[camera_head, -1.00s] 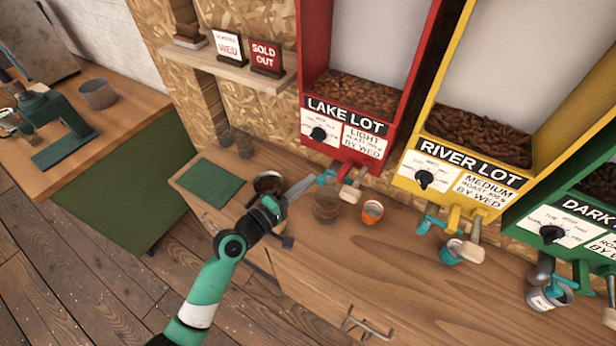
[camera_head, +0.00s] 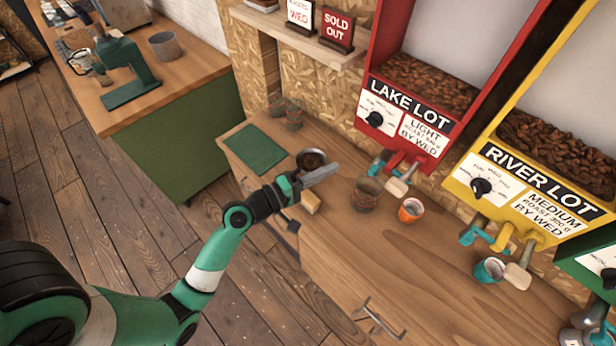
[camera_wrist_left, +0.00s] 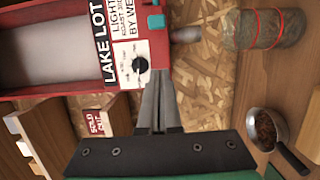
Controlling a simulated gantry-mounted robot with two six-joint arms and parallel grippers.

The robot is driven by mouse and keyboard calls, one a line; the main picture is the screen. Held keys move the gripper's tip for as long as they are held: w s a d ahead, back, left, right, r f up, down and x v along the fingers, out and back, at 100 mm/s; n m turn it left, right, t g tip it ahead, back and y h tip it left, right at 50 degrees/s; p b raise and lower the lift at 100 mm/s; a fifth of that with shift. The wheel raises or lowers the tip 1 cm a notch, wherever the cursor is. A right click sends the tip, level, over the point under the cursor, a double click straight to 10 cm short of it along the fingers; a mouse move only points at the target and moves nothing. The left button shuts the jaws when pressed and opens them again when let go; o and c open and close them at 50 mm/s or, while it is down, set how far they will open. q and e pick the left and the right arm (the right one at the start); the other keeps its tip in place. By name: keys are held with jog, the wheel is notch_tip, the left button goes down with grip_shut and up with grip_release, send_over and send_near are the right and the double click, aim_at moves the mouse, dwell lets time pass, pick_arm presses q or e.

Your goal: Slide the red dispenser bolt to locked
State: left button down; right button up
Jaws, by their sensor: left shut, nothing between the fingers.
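The red LAKE LOT dispenser (camera_head: 408,135) hangs on the wall, with a dial on its front. Under it are a teal bolt-like piece (camera_head: 378,163), a red spout and a tan paddle-shaped end (camera_head: 398,187). I cannot tell whether the bolt is locked. My left gripper (camera_head: 336,168) is shut and empty, left of the teal piece and apart from it. In the left wrist view the shut fingers (camera_wrist_left: 160,75) point toward the dispenser's lower face; the dial (camera_wrist_left: 139,64) and part of the teal piece (camera_wrist_left: 155,20) show there. My right gripper is not in view.
Below the dispenser stand a brown jar (camera_head: 366,194) and an orange cup (camera_head: 411,210). A round pan (camera_head: 311,160) and a tan block (camera_head: 311,203) are near my left gripper. The yellow RIVER LOT dispenser (camera_head: 535,190) hangs to the right. The counter's front right is clear.

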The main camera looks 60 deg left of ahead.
pick_arm(q)
jog(key=s, duration=0.4)
jog(key=shift+s, duration=0.4)
